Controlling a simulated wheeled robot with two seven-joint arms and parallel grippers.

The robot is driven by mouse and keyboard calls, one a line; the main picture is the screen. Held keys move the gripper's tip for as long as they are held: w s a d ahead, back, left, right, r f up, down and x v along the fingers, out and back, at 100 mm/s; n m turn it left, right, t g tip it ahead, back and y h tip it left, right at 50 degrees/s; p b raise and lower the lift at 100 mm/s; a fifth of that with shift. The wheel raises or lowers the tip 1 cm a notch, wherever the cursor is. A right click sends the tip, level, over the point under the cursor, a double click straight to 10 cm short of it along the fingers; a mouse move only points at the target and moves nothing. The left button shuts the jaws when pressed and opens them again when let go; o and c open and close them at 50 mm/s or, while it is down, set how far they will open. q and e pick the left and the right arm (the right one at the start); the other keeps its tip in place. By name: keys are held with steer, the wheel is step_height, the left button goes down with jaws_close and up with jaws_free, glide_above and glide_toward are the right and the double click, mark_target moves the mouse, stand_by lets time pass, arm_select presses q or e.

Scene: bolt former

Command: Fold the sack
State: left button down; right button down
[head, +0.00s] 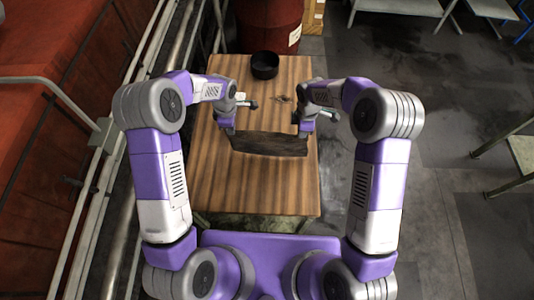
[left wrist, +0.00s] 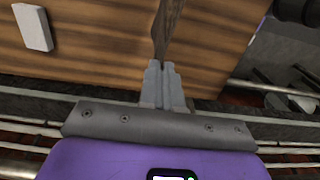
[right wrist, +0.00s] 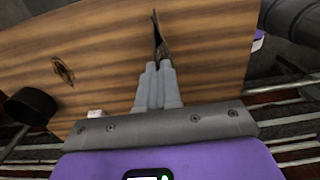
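The dark brown sack (head: 268,143) is stretched as a narrow strip between my two grippers, over the wooden table in the head view. My left gripper (head: 231,130) is at its left end. In the left wrist view the fingers (left wrist: 162,68) are closed together on the sack's edge (left wrist: 166,30). My right gripper (head: 306,130) is at its right end. In the right wrist view the fingers (right wrist: 157,68) are close together with the sack's dark edge (right wrist: 160,38) at their tips. Whether the sack's lower edge touches the table is unclear.
The wooden table (head: 255,188) has free room in front of the sack. A black bowl (head: 265,65) stands at its far end. A small white block (left wrist: 33,27) lies on the table in the left wrist view. A red barrel (head: 268,22) stands behind, and railings run along the left.

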steer(key=shift+r+p, duration=1.5)
steer(key=shift+r, duration=0.4)
